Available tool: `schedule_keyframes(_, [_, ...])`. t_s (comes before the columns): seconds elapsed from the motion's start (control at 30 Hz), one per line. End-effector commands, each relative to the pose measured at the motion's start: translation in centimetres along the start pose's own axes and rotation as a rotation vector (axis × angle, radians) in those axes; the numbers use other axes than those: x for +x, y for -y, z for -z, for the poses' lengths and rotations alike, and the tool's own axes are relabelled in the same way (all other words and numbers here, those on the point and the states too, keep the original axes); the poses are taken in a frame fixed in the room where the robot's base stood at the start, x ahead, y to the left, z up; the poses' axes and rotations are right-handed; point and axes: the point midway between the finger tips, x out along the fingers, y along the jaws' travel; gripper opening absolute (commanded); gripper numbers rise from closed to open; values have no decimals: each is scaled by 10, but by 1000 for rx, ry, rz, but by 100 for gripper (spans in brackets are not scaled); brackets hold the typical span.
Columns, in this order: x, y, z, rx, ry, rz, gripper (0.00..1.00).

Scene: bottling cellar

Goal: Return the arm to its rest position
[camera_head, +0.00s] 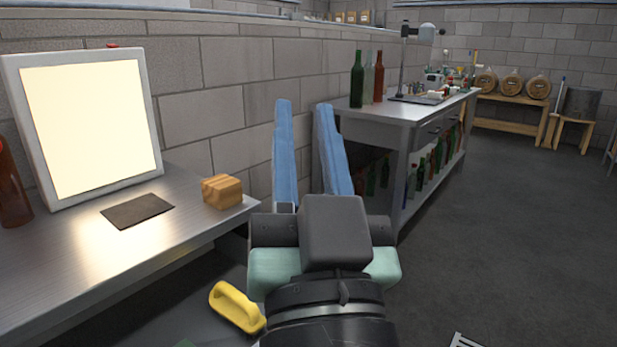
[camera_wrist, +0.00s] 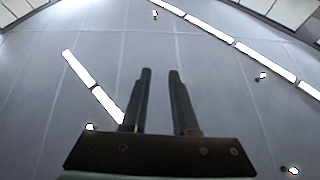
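My gripper (camera_head: 300,104) stands upright in the middle of the head view, its two long blue fingers pointing up and a clear gap between them. It is open and empty. In the wrist view the two dark fingers of my gripper (camera_wrist: 160,72) are apart with nothing between them. Behind them is only the ceiling with rows of lights. In the head view the gripper is to the right of the near metal table and appears in front of the block wall. It touches nothing that I can see.
The near metal table (camera_head: 60,275) bears a bright light panel (camera_head: 90,120), a dark mat (camera_head: 138,210), a wooden block (camera_head: 222,191) and a brown bottle (camera_head: 12,190). A yellow handle (camera_head: 237,306) lies below. A bench (camera_head: 385,112) with bottles stands beyond. Open floor (camera_head: 500,220) is at right.

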Motion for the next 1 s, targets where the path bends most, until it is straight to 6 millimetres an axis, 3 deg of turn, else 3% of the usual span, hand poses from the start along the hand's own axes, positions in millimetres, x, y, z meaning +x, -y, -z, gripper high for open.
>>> schedule_keyframes(0.03, [5, 7, 29, -52, -74, -5, 27])
schedule_keyframes(0.23, [12, 22, 120, -221, -283, -61, 27])
schedule_keyframes(0.57, [56, 30, 183, -213, -266, -60, 27])
schedule_keyframes(1.0, [127, 47, 296, -211, -264, -58, 27])
